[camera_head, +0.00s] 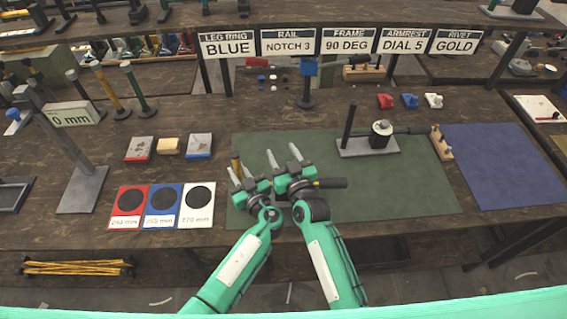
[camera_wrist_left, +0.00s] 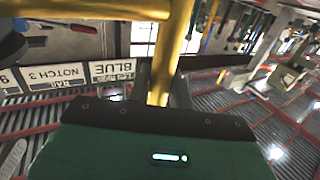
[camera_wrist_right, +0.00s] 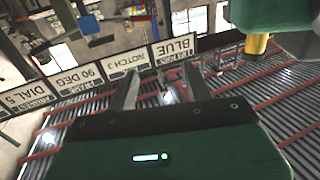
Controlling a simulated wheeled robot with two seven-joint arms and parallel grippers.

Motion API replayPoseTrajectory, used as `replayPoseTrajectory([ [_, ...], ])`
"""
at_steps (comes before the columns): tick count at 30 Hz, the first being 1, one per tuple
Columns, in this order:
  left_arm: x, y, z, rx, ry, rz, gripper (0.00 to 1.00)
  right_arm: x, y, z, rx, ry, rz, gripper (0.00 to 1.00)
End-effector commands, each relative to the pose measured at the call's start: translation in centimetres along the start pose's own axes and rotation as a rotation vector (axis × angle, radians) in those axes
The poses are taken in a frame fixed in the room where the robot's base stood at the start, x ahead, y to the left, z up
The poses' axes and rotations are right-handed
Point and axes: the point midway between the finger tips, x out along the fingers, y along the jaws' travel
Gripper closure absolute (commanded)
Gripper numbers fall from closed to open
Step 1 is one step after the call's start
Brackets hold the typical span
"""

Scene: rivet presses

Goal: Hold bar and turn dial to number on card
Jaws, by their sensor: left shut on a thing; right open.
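The armrest card (camera_head: 404,46) at the back reads DIAL 5. A knob with a pale top (camera_head: 382,128), likely the dial, sits on a grey base with a black upright post on the green mat. My left gripper (camera_head: 240,172) is shut on a yellow bar (camera_head: 236,163); in the left wrist view the yellow bar (camera_wrist_left: 160,75) shows as a T-shaped piece. My right gripper (camera_head: 283,155) is open and empty, close to the right of the left one. Its two fingers show apart in the right wrist view (camera_wrist_right: 158,88). The dial's markings are too small to read.
The green mat (camera_head: 300,145) is mostly clear. A blue mat (camera_head: 505,160) lies right, past a small wooden rack (camera_head: 441,142). Red, blue and white size cards (camera_head: 162,222) lie left, near a grey stand (camera_head: 82,188). Small red, blue and white parts (camera_head: 410,101) sit behind the dial.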

Motion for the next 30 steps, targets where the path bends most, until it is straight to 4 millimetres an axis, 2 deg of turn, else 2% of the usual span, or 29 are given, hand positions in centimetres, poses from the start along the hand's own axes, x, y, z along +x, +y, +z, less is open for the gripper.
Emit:
replayPoseTrajectory([
  [12, 0.1, -0.1, 0.0, 0.002, 0.001, -0.002, 1.00, 0.0, 0.0, -0.5, -0.001, -0.002, -0.002, 0.48],
  [17, 0.1, -0.1, 0.0, 0.002, 0.002, -0.002, 1.00, 1.2, -1.4, -1.5, -0.032, -0.009, -0.057, 0.48],
  [20, 0.1, -0.1, 0.0, 0.001, 0.002, -0.002, 1.00, 2.7, -3.5, -2.7, -0.087, -0.025, -0.145, 0.48],
  [24, 0.1, -0.1, 0.0, 0.001, 0.002, -0.002, 1.00, 4.8, -7.5, -4.6, -0.209, -0.060, -0.314, 0.48],
  [30, 0.1, -0.1, -0.1, 0.001, 0.002, -0.001, 1.00, 6.0, -12.4, -6.1, -0.433, -0.124, -0.560, 0.48],
])
